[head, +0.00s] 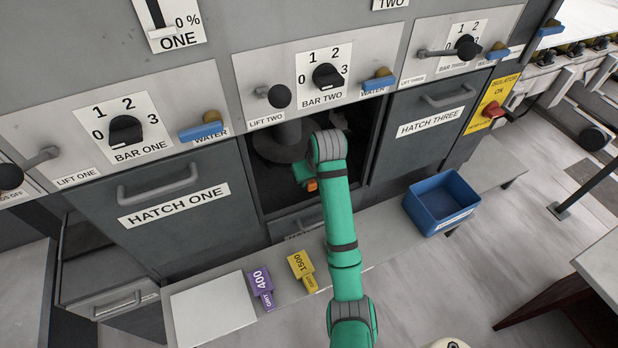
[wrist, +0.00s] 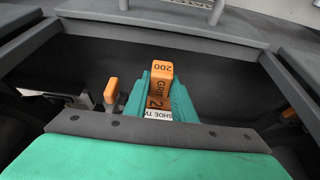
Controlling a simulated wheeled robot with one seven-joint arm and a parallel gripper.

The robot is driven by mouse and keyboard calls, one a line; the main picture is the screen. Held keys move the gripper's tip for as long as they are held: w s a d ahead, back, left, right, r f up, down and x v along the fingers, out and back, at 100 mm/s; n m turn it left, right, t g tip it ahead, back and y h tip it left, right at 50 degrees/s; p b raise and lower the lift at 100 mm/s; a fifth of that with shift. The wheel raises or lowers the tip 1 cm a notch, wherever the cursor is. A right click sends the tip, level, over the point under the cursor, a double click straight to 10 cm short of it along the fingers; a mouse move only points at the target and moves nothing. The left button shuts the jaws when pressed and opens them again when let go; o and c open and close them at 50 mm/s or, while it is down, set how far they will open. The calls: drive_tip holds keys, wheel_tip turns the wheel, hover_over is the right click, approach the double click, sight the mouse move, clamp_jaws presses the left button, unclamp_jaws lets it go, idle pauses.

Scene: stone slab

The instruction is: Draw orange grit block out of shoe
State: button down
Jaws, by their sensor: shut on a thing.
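The orange grit block (wrist: 162,69), marked 200 and GRIT, stands between the two green fingers of my gripper (wrist: 160,94) in the wrist view. The fingers are shut on its sides. A white label reading SHOE TW (wrist: 158,115) shows just below the block; the rest of the shoe is mostly hidden by my wrist, and I cannot tell how deep the block sits in it. In the head view my gripper (head: 306,176) reaches into the open hatch two bay, with a bit of the orange block (head: 312,186) showing beside my arm.
A separate orange tab (wrist: 111,90) stands left of my gripper in the wrist view. On the ledge (head: 390,208) lie a purple 400 block (head: 261,286), a yellow 1500 block (head: 302,269) and a blue bin (head: 440,203). Hatch one (head: 170,205) and hatch three (head: 425,125) are closed.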

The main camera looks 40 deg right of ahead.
drive_tip(key=c, duration=1.4)
unclamp_jaws()
drive_tip(key=shift+r, duration=0.1)
drive_tip(key=v, duration=0.5)
drive_tip(key=shift+s+r, duration=0.2)
drive_tip(key=shift+r, duration=0.2)
drive_tip(key=shift+v, duration=2.4)
drive_tip(key=shift+s, duration=0.15)
